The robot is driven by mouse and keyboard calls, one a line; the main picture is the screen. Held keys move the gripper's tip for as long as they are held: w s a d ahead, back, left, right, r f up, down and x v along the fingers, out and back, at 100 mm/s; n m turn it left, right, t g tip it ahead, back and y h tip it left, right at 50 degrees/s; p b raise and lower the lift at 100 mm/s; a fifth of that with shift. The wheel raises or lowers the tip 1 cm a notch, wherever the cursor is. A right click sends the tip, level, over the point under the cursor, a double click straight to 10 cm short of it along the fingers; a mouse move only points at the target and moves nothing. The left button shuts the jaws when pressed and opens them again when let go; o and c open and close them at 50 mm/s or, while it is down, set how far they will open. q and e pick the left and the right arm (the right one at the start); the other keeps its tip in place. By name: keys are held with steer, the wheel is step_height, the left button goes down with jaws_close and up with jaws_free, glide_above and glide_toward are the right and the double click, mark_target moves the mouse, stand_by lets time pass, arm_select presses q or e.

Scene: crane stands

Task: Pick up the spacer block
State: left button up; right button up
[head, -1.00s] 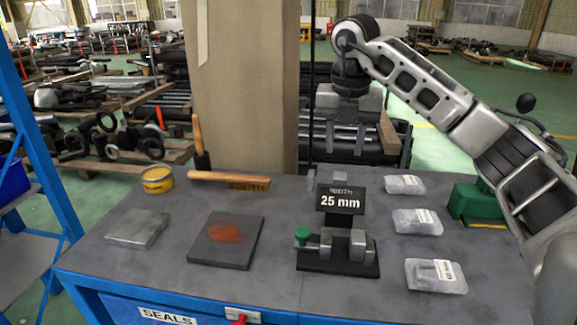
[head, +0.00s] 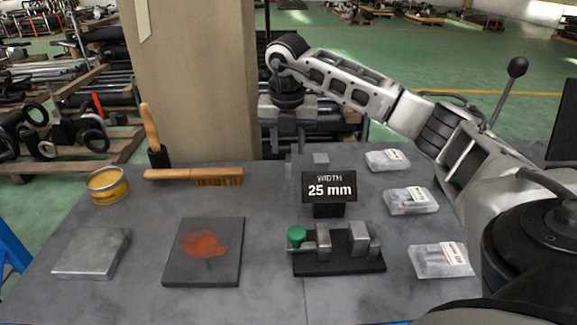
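A small plain grey block (head: 320,160) stands near the back edge of the table, behind the black "WIDTH 25 mm" sign (head: 329,188); it may be the spacer block, but I cannot be sure. A darker grey piece shows just left of it. In front of the sign is a dark fixture (head: 338,265) with grey metal jaws and a green knob (head: 296,236). My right gripper (head: 287,112) is beyond the back of the table, above and behind the small block, and apart from it. My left gripper is out of view.
Several clear packets, one at the front (head: 440,261), line the right side. A metal slab (head: 92,252), a dark plate with a rust-red patch (head: 204,252), a yellow tin (head: 107,186) and a wooden brush (head: 195,176) occupy the left. A pillar (head: 190,80) rises behind the table.

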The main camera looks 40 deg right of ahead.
mark_target(288, 158)
steer(key=shift+w+d+f+p, duration=0.1)
steer(key=shift+f, duration=0.8)
steer(key=shift+w+d+f+p, duration=0.1)
steer(key=shift+w+d+f, duration=0.05)
steer(key=shift+f, duration=0.7)
steer(key=shift+w+d+f+p, duration=0.1)
steer(key=shift+f, duration=0.8)
jaws_close()
